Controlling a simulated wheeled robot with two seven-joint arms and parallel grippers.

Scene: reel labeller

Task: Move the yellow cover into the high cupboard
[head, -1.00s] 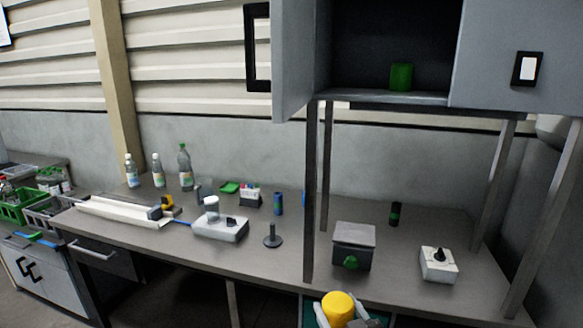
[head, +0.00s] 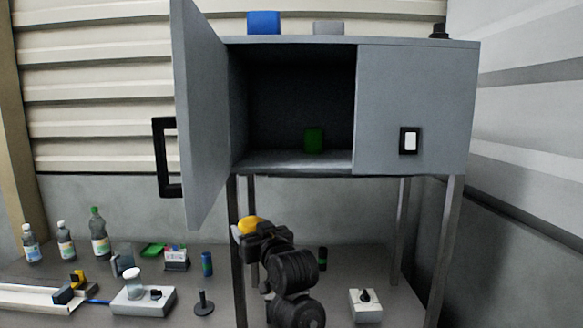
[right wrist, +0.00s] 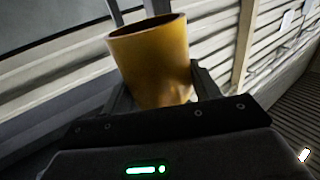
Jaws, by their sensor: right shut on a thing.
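The yellow cover (head: 250,224) is held by my right gripper (head: 240,232), in front of the cupboard's legs and below its floor. In the right wrist view the yellow cover (right wrist: 152,62) is a hollow cylinder, open at its visible end, and the right gripper (right wrist: 155,95) is shut on it from both sides. The high cupboard (head: 415,85) stands on tall legs above the bench. Its left door (head: 205,120) is swung open and its right door is shut. My left gripper is not in view.
A blue item (head: 264,22) and a grey item (head: 328,27) sit on top of the cupboard. The open door with its black handle (head: 168,157) juts out left of the opening. Bottles (head: 99,233) and a white device (head: 143,301) stand on the bench.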

